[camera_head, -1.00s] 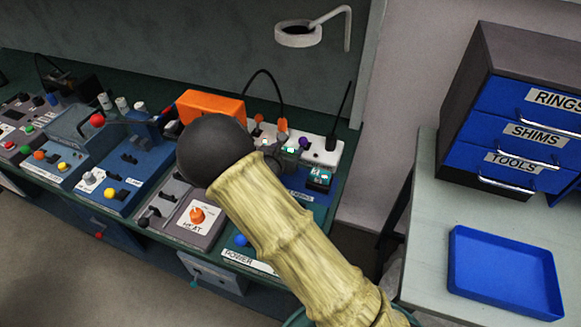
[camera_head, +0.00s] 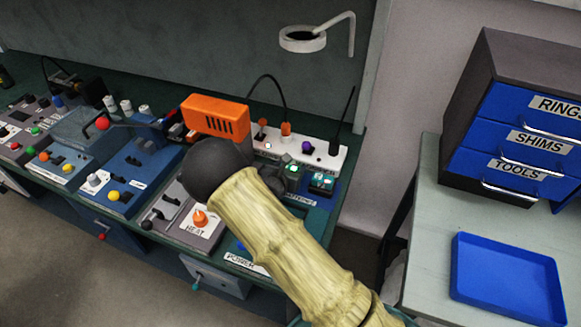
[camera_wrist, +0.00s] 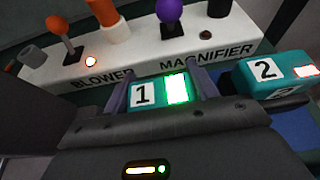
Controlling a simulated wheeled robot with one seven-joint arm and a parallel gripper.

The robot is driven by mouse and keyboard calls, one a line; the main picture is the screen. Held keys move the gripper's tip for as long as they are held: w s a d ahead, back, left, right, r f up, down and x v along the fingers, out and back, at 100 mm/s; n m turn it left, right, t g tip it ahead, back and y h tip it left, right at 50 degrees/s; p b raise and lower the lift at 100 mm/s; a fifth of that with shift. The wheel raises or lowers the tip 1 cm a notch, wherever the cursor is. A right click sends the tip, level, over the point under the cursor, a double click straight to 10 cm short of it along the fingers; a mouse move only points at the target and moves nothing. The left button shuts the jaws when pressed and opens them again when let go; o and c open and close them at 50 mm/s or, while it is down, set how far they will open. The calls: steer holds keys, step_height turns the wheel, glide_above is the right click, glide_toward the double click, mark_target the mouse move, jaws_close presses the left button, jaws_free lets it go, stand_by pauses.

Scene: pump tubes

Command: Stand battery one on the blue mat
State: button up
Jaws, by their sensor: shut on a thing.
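Battery one (camera_wrist: 147,95), teal with a white "1" label and a bright green light, sits between the two fingers of my gripper (camera_wrist: 155,88) in the wrist view. My gripper is shut on it. In the head view battery one (camera_head: 292,171) shows partly beside my gripper (camera_head: 277,176), which my arm largely hides. Battery two (camera_wrist: 268,73), teal with a "2" label and a reddish light, stands just right of my gripper; it also shows in the head view (camera_head: 322,183). I cannot tell whether battery one touches the mat.
A white switch strip (camera_wrist: 120,52) labelled BLOWER and MAGNIFIER runs close behind the batteries. An orange blower (camera_head: 214,117) and a HEAT box (camera_head: 198,222) stand to the left. A blue tray (camera_head: 507,277) and a drawer cabinet (camera_head: 480,160) are on the right table.

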steer(key=shift+f, duration=0.15)
steer(key=o, duration=1.2)
steer(key=shift+r, duration=0.2)
steer(key=b+v, duration=0.1)
steer(key=v, duration=1.1)
steer(key=shift+s+a, duration=0.1)
